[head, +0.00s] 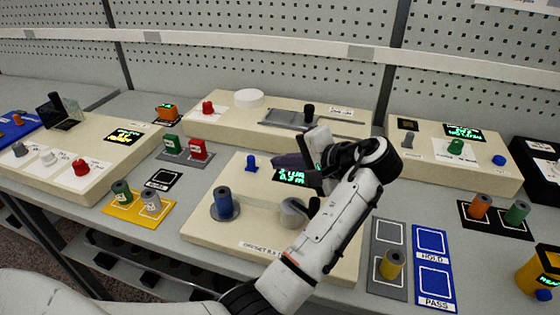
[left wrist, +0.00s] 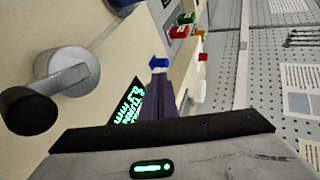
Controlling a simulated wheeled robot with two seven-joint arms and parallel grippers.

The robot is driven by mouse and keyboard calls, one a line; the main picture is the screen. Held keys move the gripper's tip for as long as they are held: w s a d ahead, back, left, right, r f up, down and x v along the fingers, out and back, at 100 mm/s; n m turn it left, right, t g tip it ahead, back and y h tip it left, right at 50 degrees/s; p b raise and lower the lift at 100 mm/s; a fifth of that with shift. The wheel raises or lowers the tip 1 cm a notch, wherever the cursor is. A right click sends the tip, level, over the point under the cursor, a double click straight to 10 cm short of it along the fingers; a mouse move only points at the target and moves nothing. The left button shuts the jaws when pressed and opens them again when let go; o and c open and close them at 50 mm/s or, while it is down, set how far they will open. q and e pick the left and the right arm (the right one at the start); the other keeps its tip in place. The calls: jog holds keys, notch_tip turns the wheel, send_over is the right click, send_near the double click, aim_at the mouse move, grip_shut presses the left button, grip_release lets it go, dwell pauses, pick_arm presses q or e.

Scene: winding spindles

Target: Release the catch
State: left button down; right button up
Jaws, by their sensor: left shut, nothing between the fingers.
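My left gripper (head: 277,160) is shut and empty, over the cream winding station near its green-lit display (head: 290,177). Its dark fingers also show in the left wrist view (left wrist: 162,100). A small blue catch-like piece (head: 252,163) stands on the station just left of the fingertips, with a small gap in the head view. In the left wrist view the blue piece (left wrist: 158,62) is just beyond the fingertips; I cannot tell whether they touch. A blue spool (head: 223,203) stands at the station's left. A grey crank hub (head: 293,211) is partly hidden by my arm. My right gripper is not in view.
Behind stands a cream station with a black-knobbed slide (head: 308,115) and a red knob (head: 208,107). Green and red blocks (head: 198,149) stand to the left. Spools on a yellow tray (head: 124,210) are at left; HOLD and PASS pads (head: 436,288) are at right.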

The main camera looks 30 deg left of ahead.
aim_at(254, 163)
pick_arm(q)
jog(key=x, duration=0.7)
jog(key=shift+w+a+f+p, duration=0.1)
jog(key=shift+a+f+p, duration=0.05)
jog(key=shift+a+p, duration=0.2)
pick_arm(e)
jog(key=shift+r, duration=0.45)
